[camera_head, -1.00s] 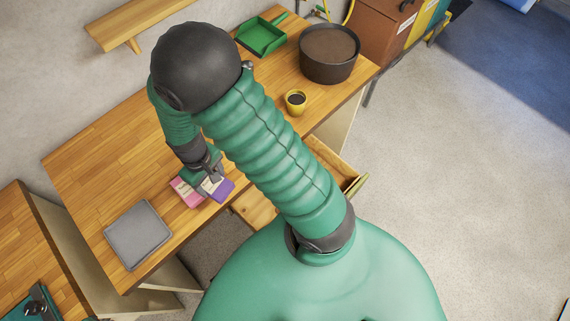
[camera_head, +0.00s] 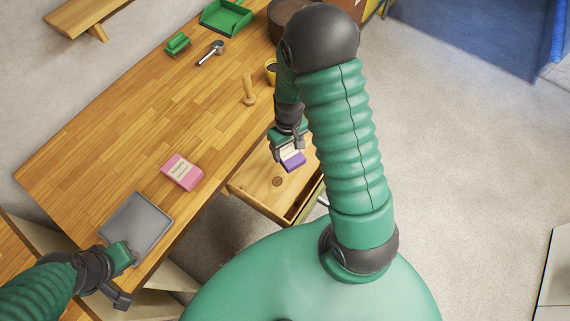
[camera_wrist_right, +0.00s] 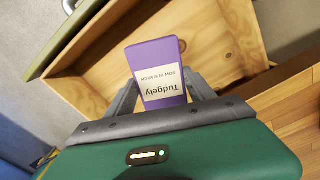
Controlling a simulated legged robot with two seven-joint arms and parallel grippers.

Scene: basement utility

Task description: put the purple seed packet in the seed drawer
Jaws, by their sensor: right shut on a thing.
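The purple seed packet (camera_head: 294,162) is held in my right gripper (camera_head: 291,147), over the open seed drawer (camera_head: 262,183). In the right wrist view the purple packet (camera_wrist_right: 158,70) stands out between the two fingers, with a white label reading "Tudgely", and the wooden drawer (camera_wrist_right: 205,40) lies below and beyond it. The packet appears to be above the drawer floor; the exact height is hard to tell. My left gripper (camera_head: 127,277) is near the table's front left corner by the grey tray; its finger gap is not clear.
A pink seed packet (camera_head: 182,172) lies on the wooden bench (camera_head: 130,130). A grey tray (camera_head: 136,228) sits at the front left. A wooden dibber (camera_head: 249,90), metal scoop (camera_head: 211,53), green brush (camera_head: 177,43), green dustpan (camera_head: 226,17) and yellow cup (camera_head: 271,70) are farther back.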

